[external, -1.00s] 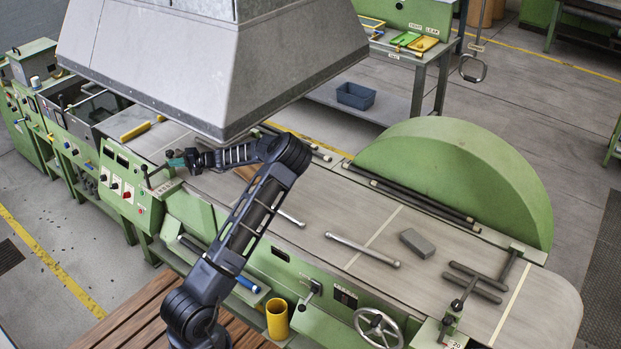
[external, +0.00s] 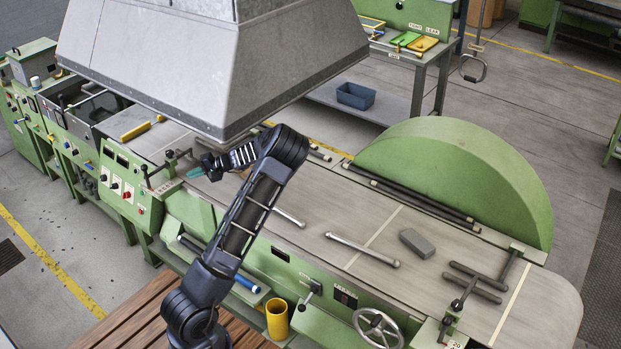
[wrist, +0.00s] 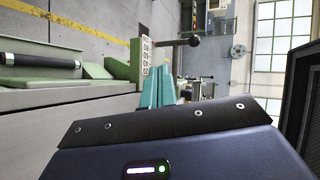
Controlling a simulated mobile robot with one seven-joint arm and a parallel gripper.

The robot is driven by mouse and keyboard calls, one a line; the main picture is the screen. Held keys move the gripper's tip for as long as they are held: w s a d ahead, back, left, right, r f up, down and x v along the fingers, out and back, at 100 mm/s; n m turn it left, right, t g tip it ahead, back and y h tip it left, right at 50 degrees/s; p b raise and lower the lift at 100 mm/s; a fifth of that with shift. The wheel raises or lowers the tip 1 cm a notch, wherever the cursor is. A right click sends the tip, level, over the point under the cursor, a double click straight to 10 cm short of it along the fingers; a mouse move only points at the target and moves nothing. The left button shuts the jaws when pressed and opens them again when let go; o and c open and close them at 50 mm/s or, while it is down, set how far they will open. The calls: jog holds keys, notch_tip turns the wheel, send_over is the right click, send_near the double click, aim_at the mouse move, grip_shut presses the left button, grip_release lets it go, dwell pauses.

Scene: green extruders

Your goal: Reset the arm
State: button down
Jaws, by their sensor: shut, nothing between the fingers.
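My gripper (external: 195,172) has teal fingers and hangs over the left part of the green extruder's grey top, beside the control panel with knobs (external: 125,183). In the wrist view the teal fingers (wrist: 158,92) lie close together, shut, with nothing seen between them. My dark arm rises from the lower left and bends at an elbow under the large grey hood.
The grey hood (external: 225,70) hangs above and behind my arm. Metal bars (external: 362,250) and a grey block (external: 417,243) lie on the machine top. A yellow cylinder (external: 277,319) and a handwheel (external: 379,328) are at the front. The floor on the right is open.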

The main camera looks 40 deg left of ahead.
jog(key=d+r+m+t+h, duration=0.2)
jog(key=d+m+t+h, duration=0.5)
jog(key=d, duration=3)
jog(key=s+d+r+m+t+h, duration=0.1)
jog(key=s+d+r+m+h, duration=0.1)
jog(key=s+d+r+h, duration=0.65)
jog(key=s+d+r+n+t+y, duration=0.1)
jog(key=s+r+t+y, duration=0.1)
jog(key=s+r, duration=0.2)
jog(key=s+d+r+t+y, duration=0.2)
jog(key=s+r, duration=0.2)
jog(key=s, duration=0.6)
jog(key=shift+s+d+r+n, duration=0.2)
jog(key=shift+d+n, duration=0.1)
jog(key=shift+n, duration=0.1)
